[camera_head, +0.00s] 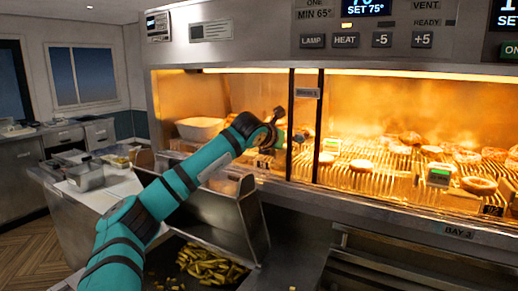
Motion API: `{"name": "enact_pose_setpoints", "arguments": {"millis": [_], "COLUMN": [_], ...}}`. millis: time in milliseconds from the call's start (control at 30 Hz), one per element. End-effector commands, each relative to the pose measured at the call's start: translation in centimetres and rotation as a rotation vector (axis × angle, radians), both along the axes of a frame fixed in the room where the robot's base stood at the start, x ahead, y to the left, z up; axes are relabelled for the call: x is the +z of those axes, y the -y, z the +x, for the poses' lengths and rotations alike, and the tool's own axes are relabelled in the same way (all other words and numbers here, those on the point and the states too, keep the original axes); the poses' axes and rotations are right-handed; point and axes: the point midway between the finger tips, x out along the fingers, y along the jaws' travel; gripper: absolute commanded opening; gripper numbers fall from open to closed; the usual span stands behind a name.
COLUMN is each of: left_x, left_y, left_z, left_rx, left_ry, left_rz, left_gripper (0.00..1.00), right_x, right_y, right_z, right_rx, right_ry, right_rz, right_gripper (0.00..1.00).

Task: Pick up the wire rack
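My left arm reaches in from the lower left, and its gripper (281,120) is at the front of the heated cabinet, beside the divider post. The gripper is small and dark here, and I cannot tell whether its fingers are open or shut or whether they touch anything. A wire rack (366,178) of thin bars seems to line the floor of the lit right bay, with several round baked pieces on it. It lies to the right of the gripper, past the post. The left bay's floor is partly hidden by my arm. My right gripper is not in view.
A white tub (200,129) stands in the left bay. The divider post (304,128) separates the bays. A steel bin (228,222) and a pit of fries (207,262) lie below my arm. A counter with a metal pan (86,177) is at left.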

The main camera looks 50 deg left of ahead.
Motion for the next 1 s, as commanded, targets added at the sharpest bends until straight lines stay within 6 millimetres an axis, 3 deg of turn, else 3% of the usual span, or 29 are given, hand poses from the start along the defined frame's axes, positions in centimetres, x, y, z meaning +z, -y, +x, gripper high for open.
{"name": "enact_pose_setpoints", "arguments": {"millis": [33,233,767,1000], "left_x": [0.0,0.0,0.2,1.7], "left_y": [0.0,0.0,0.0,0.1], "left_z": [0.0,0.0,-0.1,0.0], "left_rx": [0.0,0.0,0.0,-0.001], "left_ry": [0.0,0.0,0.004,0.007], "left_rz": [0.0,0.0,0.002,-0.001], "left_gripper": [0.25,0.0,0.0,0.0], "right_x": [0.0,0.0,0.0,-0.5], "right_y": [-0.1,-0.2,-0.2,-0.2], "right_z": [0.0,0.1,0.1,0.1], "right_rx": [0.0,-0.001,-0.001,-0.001], "right_ry": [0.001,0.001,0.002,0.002], "right_rz": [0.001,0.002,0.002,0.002], "right_gripper": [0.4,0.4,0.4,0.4]}}
